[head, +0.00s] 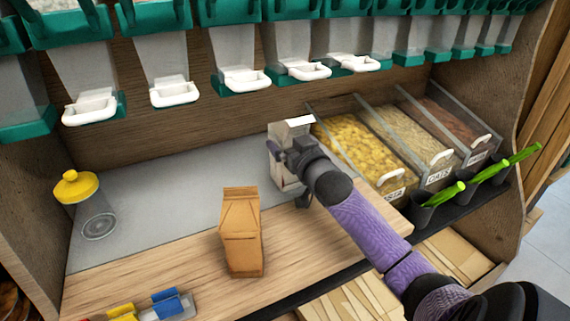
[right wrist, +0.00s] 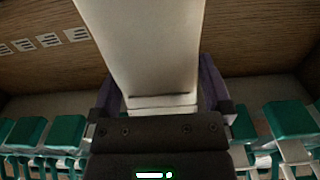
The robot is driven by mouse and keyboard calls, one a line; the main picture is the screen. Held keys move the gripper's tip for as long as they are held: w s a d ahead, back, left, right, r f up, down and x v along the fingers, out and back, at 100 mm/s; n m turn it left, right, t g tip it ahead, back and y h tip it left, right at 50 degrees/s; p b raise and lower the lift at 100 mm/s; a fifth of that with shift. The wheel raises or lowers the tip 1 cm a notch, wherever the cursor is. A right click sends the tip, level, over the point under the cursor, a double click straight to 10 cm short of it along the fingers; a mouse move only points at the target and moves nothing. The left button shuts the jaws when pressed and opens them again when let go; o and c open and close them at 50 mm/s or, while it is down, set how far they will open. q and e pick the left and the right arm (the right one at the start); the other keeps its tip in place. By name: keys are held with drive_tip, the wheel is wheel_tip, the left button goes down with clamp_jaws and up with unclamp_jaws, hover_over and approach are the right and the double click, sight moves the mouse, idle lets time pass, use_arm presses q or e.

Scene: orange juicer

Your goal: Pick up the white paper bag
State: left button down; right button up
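The white paper bag (head: 298,124) stands toward the back right of the counter, beside the clear bins, and is partly hidden by my right gripper. My right gripper (head: 284,150) has come in from the front right and is at the bag. In the right wrist view the pale bag (right wrist: 146,55) fills the space between the two purple fingers (right wrist: 160,92). The fingers lie against both its sides, and the gripper looks shut on it. I cannot tell whether the bag's base touches the counter. My left gripper is not in view.
A brown paper bag (head: 241,240) stands on the wooden counter (head: 170,250). A yellow-lidded jar (head: 95,208) is at the left. Blue and yellow clips (head: 168,303) lie in front. Clear food bins (head: 360,150) and green-handled scoops (head: 450,194) are at right. Dispensers (head: 240,60) hang above.

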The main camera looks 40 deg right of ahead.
clamp_jaws()
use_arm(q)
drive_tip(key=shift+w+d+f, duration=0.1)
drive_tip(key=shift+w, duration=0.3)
